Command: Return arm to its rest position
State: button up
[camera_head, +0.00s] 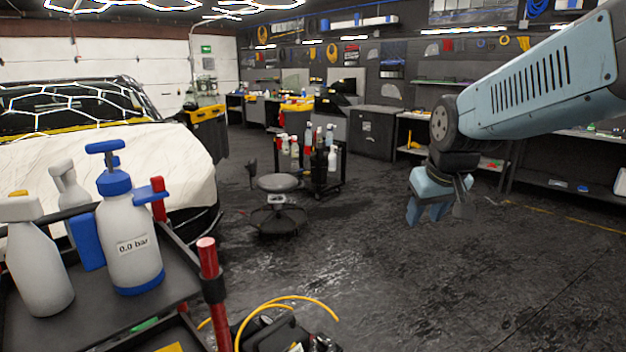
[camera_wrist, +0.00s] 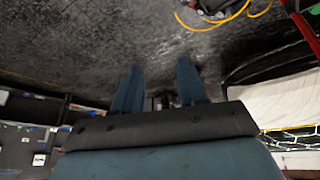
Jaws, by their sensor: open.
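My gripper (camera_head: 428,212) hangs at the end of my arm on the right of the head view, above the bare dark floor. Its blue fingers point down. In the wrist view the two fingers (camera_wrist: 158,85) stand apart with nothing between them. My gripper touches nothing that I can see.
A cart (camera_head: 170,290) with a blue-and-white pump sprayer (camera_head: 130,235) and white spray bottles (camera_head: 38,260) stands at the front left. Behind it is a car with a white-covered hood (camera_head: 110,155). A stool (camera_head: 280,184) and a bottle trolley (camera_head: 322,165) stand mid-room. The floor (camera_head: 400,280) below my gripper is clear.

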jog(key=s+d+r+m, duration=0.1)
jog(key=s+m, duration=0.1)
jog(key=s, duration=1)
jog(key=shift+s+d+r, duration=0.2)
jog(key=shift+s+d, duration=0.2)
